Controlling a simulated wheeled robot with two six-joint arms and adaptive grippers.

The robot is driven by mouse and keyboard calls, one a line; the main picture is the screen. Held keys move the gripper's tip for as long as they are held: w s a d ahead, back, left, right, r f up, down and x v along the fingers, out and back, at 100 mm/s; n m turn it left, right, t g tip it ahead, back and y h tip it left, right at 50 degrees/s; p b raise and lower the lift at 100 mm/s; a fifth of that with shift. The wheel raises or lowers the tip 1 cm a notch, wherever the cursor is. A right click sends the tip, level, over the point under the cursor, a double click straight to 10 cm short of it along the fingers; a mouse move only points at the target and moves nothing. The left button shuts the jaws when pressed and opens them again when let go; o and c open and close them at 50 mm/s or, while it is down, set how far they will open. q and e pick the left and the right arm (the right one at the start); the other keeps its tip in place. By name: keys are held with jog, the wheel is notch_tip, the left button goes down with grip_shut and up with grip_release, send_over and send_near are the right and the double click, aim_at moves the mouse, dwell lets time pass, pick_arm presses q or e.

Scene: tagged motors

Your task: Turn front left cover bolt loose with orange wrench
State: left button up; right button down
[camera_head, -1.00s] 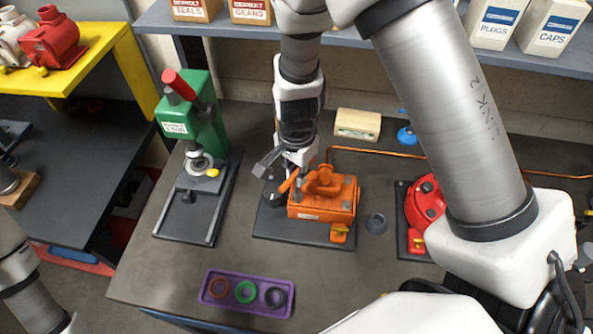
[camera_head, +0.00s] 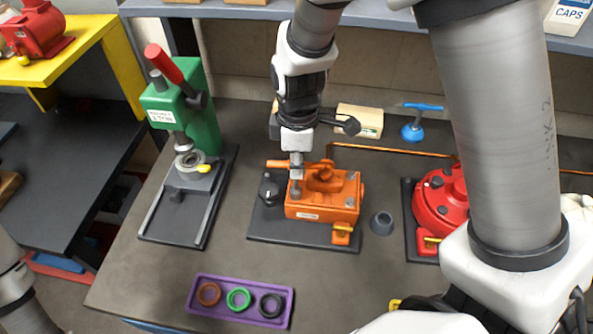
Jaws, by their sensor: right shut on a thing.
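The orange motor housing (camera_head: 322,205) sits on a dark base plate (camera_head: 270,232) in the middle of the bench, with grey bolts on its cover. My right gripper (camera_head: 297,163) comes down from above over the cover's left side and is shut on the orange wrench (camera_head: 277,163). The wrench lies about level, its visible end pointing left. A grey upright piece (camera_head: 296,187) shows below the gripper at the front left of the cover. I cannot tell whether the wrench is seated on the front left bolt. My left gripper is out of view; only part of my left arm shows.
A green press (camera_head: 185,115) stands to the left and a red motor (camera_head: 440,205) to the right. A purple tray (camera_head: 198,310) with rings lies in front. A grey cup (camera_head: 381,222) stands right of the orange motor. The bench front is otherwise mostly clear.

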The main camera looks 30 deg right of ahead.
jog(key=shift+n, duration=1)
jog(key=shift+r, duration=0.15)
jog(key=shift+r+m+p, duration=0.15)
jog(key=shift+m+p, duration=0.45)
jog(key=shift+p, duration=0.05)
jog(key=shift+r+p, duration=0.7)
jog(key=shift+r, duration=0.15)
notch_tip(320, 180, up, 5)
jog(key=p, duration=0.4)
jog(key=shift+r+p, duration=0.1)
jog(key=shift+p, duration=0.25)
jog(key=shift+w, duration=0.1)
